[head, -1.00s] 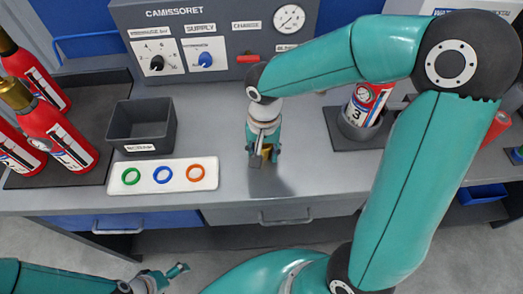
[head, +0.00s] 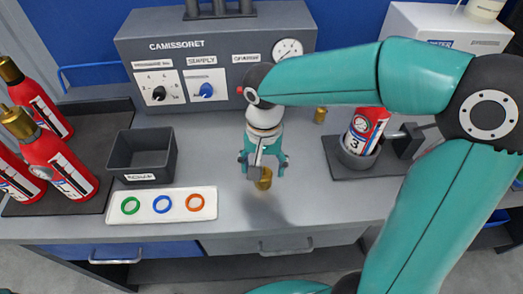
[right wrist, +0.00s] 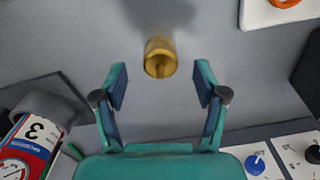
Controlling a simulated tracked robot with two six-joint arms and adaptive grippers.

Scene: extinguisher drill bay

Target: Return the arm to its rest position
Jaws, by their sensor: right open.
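My right gripper (head: 263,174) is open above the grey bench, at the end of the teal arm coming in from the right. A brass cap-like piece (head: 264,180) stands just below it. In the right wrist view the brass piece (right wrist: 160,58) sits beyond the spread fingertips (right wrist: 160,84), with clear space on both sides, apparently touching neither. A red extinguisher marked 3 (head: 366,128) stands in a dark round holder (head: 350,160) to the right. It also shows at the left of the right wrist view (right wrist: 32,140). My left gripper is out of view.
A second brass piece (head: 320,114) stands behind, near the control panel (head: 215,62). Left of my gripper are an open dark bin (head: 118,150) and a white tray (head: 114,215) with coloured rings. Red extinguishers (head: 55,160) stand at far left. The front middle bench is mostly clear.

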